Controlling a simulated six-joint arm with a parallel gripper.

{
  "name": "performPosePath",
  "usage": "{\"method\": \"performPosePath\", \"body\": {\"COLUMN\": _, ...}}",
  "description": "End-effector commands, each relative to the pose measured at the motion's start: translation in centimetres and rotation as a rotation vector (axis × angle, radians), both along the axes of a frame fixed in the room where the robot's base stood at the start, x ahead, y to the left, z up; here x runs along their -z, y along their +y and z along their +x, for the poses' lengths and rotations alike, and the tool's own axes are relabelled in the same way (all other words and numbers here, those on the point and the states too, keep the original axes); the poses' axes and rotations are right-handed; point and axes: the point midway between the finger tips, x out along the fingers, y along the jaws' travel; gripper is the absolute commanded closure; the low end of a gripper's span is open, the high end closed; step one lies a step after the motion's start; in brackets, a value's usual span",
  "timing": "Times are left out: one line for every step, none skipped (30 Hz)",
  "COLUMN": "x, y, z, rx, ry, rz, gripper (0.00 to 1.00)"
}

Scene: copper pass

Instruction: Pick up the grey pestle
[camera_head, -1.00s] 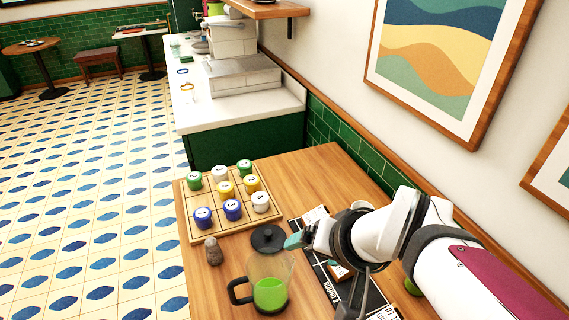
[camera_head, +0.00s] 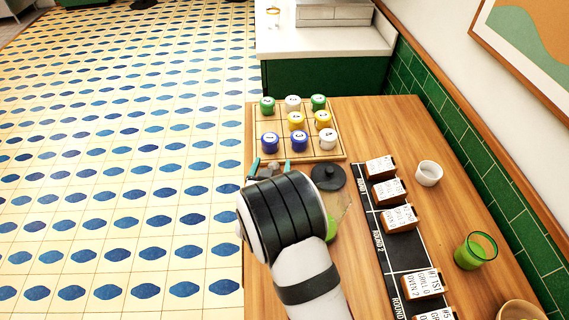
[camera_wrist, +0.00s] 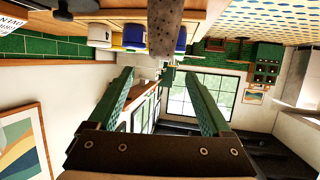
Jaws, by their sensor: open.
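The grey pestle (camera_wrist: 165,28) shows in the wrist view as a speckled stone shaft at the top middle, cut off by the frame edge. It lies beyond the fingertips of my gripper (camera_wrist: 162,82), roughly centred between them. The two green fingers are wide apart with nothing between them. In the head view my gripper (camera_head: 271,166) is at the table's left edge, just in front of the board. There a small grey part of the pestle (camera_head: 270,170) shows by the fingers; my wrist hides the rest. I cannot tell whether they touch.
A wooden board (camera_head: 274,119) with several coloured round pieces lies just behind. A black lid (camera_head: 328,177) and a mostly hidden jug with green liquid (camera_head: 333,226) are close on the right. A black mat (camera_head: 397,253) with wooden card blocks, a white cup (camera_head: 428,173) and a green glass (camera_head: 475,250) stand further right.

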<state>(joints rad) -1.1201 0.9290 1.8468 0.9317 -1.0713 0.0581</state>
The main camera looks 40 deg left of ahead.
Motion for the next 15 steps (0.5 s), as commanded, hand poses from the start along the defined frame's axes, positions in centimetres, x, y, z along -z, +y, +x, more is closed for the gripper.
{"method": "performPosePath", "body": {"x": 1.0, "y": -0.1, "z": 0.0, "rx": 0.001, "ry": 0.003, "rz": -0.003, "gripper": 0.17}}
{"method": "performPosePath", "body": {"x": 1.7, "y": -0.1, "z": 0.0, "rx": 0.001, "ry": 0.003, "rz": -0.003, "gripper": 0.17}}
{"method": "performPosePath", "body": {"x": 2.6, "y": -0.1, "z": 0.0, "rx": 0.000, "ry": 0.001, "rz": -0.004, "gripper": 0.17}}
{"method": "performPosePath", "body": {"x": 3.3, "y": -0.1, "z": 0.0, "rx": 0.000, "ry": 0.003, "rz": -0.005, "gripper": 0.17}}
{"method": "performPosePath", "body": {"x": 4.1, "y": -0.1, "z": 0.0, "rx": 0.000, "ry": 0.002, "rz": -0.004, "gripper": 0.17}}
{"method": "performPosePath", "body": {"x": 5.0, "y": -0.1, "z": 0.0, "rx": 0.000, "ry": 0.002, "rz": -0.004, "gripper": 0.17}}
{"method": "performPosePath", "body": {"x": 5.7, "y": -0.1, "z": 0.0, "rx": 0.000, "ry": 0.002, "rz": -0.004, "gripper": 0.17}}
{"method": "performPosePath", "body": {"x": 5.9, "y": 0.3, "z": 0.5, "rx": 0.001, "ry": 0.001, "rz": 0.000, "gripper": 0.17}}
{"method": "performPosePath", "body": {"x": 6.0, "y": 0.7, "z": 1.2, "rx": 0.002, "ry": 0.001, "rz": 0.003, "gripper": 0.17}}
{"method": "performPosePath", "body": {"x": 6.2, "y": 1.0, "z": 1.6, "rx": 0.003, "ry": 0.000, "rz": 0.002, "gripper": 0.17}}
{"method": "performPosePath", "body": {"x": 6.3, "y": 1.2, "z": 1.9, "rx": 0.003, "ry": 0.000, "rz": 0.002, "gripper": 0.17}}
{"method": "performPosePath", "body": {"x": 6.4, "y": 1.4, "z": 2.2, "rx": 0.002, "ry": 0.001, "rz": 0.001, "gripper": 0.17}}
{"method": "performPosePath", "body": {"x": 6.4, "y": 1.5, "z": 2.3, "rx": 0.000, "ry": 0.001, "rz": 0.001, "gripper": 0.17}}
{"method": "performPosePath", "body": {"x": 6.4, "y": 1.6, "z": 2.4, "rx": 0.000, "ry": 0.000, "rz": 0.000, "gripper": 0.17}}
{"method": "performPosePath", "body": {"x": 6.4, "y": 1.6, "z": 2.4, "rx": -0.001, "ry": 0.000, "rz": 0.000, "gripper": 0.17}}
